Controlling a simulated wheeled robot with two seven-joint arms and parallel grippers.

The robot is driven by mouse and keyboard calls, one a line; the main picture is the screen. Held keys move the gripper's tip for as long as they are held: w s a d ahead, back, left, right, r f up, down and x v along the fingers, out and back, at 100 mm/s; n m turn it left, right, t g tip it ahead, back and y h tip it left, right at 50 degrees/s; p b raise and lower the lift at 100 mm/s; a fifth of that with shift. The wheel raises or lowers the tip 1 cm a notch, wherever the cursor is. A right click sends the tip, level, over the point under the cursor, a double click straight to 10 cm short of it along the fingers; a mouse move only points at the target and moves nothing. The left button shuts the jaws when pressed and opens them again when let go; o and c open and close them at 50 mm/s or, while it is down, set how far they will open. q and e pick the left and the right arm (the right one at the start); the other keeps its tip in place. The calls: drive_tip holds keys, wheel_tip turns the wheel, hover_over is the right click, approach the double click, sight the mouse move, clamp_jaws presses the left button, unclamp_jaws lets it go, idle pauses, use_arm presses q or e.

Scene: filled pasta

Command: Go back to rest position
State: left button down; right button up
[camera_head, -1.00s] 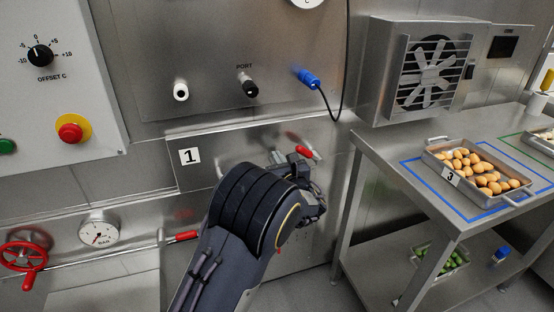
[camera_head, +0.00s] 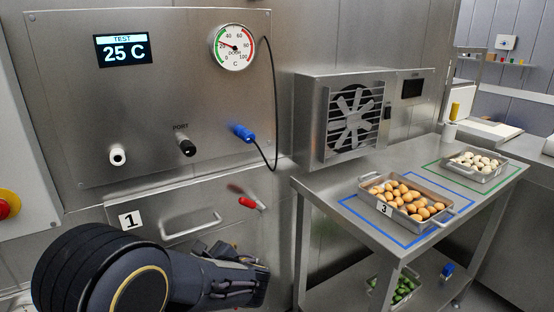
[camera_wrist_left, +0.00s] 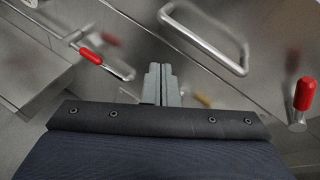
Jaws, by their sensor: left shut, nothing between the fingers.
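My left gripper (camera_wrist_left: 161,85) shows in the left wrist view with its grey fingers pressed together and nothing between them. In the head view my left arm (camera_head: 130,270) comes in at the lower left, in front of the drawer marked 1 (camera_head: 165,235); the fingertips are not clear there. The gripper is apart from the drawer's steel bar handle (camera_head: 192,226), which also shows in the wrist view (camera_wrist_left: 205,40). A red-tipped lever (camera_head: 247,202) is right of that handle. My right gripper is not in view.
A steel table (camera_head: 335,225) at the right holds a tray of brown, egg-like items (camera_head: 445,217) marked 3 and a tray of pale round items (camera_head: 495,176). A fan unit (camera_head: 350,118) stands behind it. The wall panel display (camera_head: 123,49) reads 25 C.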

use_arm(q)
drive_tip(key=s+a+f+n+g+h, duration=0.25)
drive_tip(key=s+a+n, duration=0.2)
drive_tip(key=s, duration=0.25)
drive_tip(key=s+a+f+n+g+h, duration=0.1)
drive_tip(key=s+a+n+g+h, duration=0.25)
drive_tip(key=s+n, duration=0.35)
drive_tip(key=s+d+r+n+h, duration=0.1)
drive_tip(key=s+d+n+h, duration=0.4)
drive_tip(key=s, duration=0.6)
drive_tip(key=s+d+r+n+t+h, duration=0.3)
drive_tip(key=s+d+n, duration=0.15)
drive_tip(key=n, duration=0.25)
wheel_tip(320, 180, up, 17)
drive_tip(key=p, duration=1.7)
drive_tip(key=shift+d+r+h, duration=0.15)
drive_tip(key=shift+d+h, duration=0.05)
drive_tip(key=shift+h, duration=0.1)
drive_tip(key=shift+s, duration=0.1)
